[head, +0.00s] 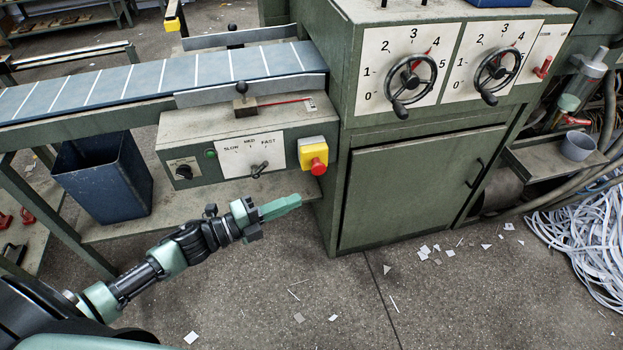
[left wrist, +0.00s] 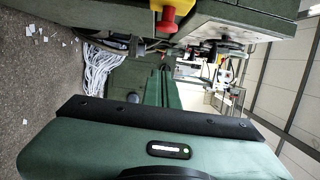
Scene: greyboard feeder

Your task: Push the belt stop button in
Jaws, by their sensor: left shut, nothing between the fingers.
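The belt stop button (head: 318,166) is a red round cap standing out from the front of a yellow box (head: 312,145) at the right end of the belt's control panel. In the left wrist view the red button (left wrist: 167,23) hangs at the top, clear of the fingers. My left gripper (head: 298,202) is shut and empty, with its green fingers pointing right, just below the button in the head view. A gap shows between the fingertips and the button; its depth is hard to tell. My right gripper is not in view.
The control panel (head: 209,133) carries a black knob, a green lamp and a speed lever (head: 259,169). A blue bin (head: 104,178) stands below the belt (head: 150,82). The machine cabinet (head: 400,190) is right of the fingers. Open floor with paper scraps lies in front.

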